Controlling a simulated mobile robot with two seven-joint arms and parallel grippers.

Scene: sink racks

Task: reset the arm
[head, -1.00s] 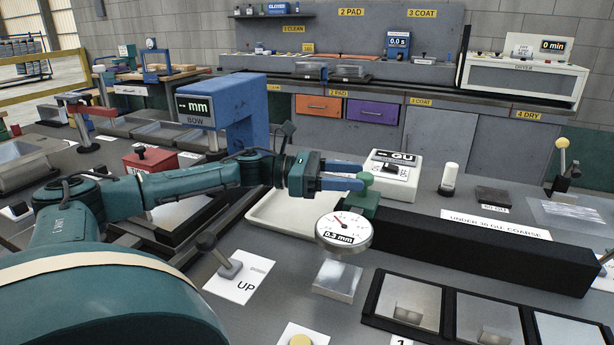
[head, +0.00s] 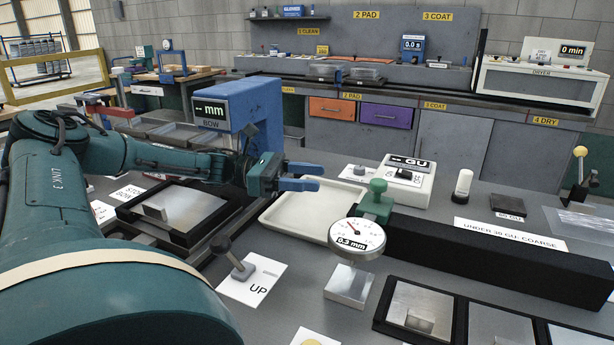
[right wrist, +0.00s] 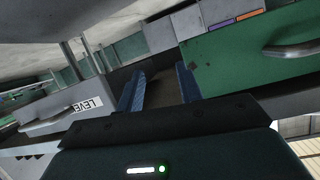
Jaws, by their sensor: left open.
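My left arm comes in from the left in the head view. Its gripper (head: 314,176) has blue fingers, is open and empty, and hangs above the white tray (head: 283,218). It is to the left of the green knob (head: 376,198) by the round dial gauge (head: 357,238), clear of it. The gauge reads 0.3 mm, with a metal block (head: 348,285) below it. My right gripper (right wrist: 158,86) shows only in the right wrist view, with its two blue fingers apart and nothing visible between them.
A blue bow-gauge frame (head: 262,110) stands behind my left forearm. A lever (head: 233,258) by the UP card, a GU meter (head: 398,180) and a long black block (head: 470,245) surround the gripper. A green panel with a handle (right wrist: 290,50) is near my right gripper.

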